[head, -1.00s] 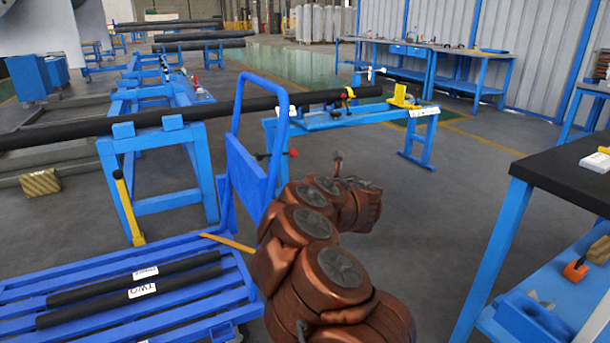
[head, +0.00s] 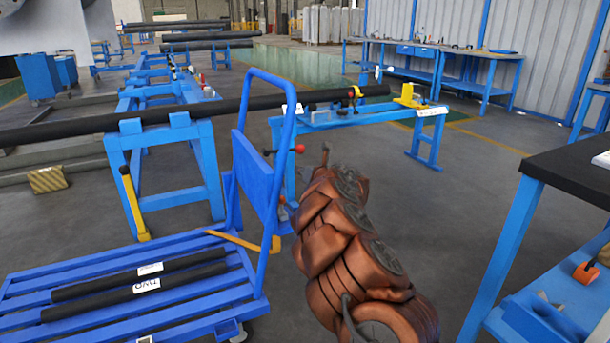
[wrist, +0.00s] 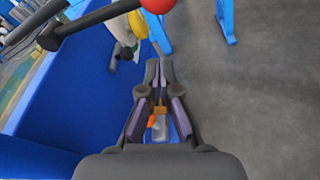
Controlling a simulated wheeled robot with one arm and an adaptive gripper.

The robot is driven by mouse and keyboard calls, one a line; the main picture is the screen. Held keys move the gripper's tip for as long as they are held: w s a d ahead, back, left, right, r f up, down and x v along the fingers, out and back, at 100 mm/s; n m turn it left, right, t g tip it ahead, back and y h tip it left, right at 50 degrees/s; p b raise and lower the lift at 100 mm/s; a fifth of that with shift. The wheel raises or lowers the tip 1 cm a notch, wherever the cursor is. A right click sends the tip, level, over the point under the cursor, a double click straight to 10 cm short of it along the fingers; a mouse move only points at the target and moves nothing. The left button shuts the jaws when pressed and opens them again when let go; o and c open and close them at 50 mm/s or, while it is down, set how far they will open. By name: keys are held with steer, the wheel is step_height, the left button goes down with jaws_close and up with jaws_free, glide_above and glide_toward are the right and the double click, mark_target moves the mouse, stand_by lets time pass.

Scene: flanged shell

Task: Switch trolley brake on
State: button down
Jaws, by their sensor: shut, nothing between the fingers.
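The blue trolley (head: 190,295) stands at the left in the head view, with an upright blue handle frame and panel (head: 256,180). A lever with a red ball knob (head: 299,149) on a dark rod shows beside the panel; a red ball on a dark rod is also at the top of the wrist view (wrist: 157,4). A yellow bar (head: 235,239) with an orange end lies at the trolley's panel end. My gripper (wrist: 160,64) is shut and empty, beside a blue panel in the wrist view. My arm hides most of it in the head view.
Two black tubes (head: 140,287) lie on the trolley deck. Blue stands behind carry a long black pipe (head: 70,134). A black-topped workbench (head: 570,170) stands at the right. Grey floor between trolley and workbench is open, apart from my arm.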

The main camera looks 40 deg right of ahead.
steer(key=shift+w+d+r, duration=0.25)
steer(key=shift+d+r, duration=0.2)
steer(key=shift+r, duration=0.35)
steer(key=shift+w+d+r, duration=0.25)
steer(key=shift+d+r, duration=0.15)
steer(key=shift+r, duration=0.35)
steer(key=shift+d, duration=0.1)
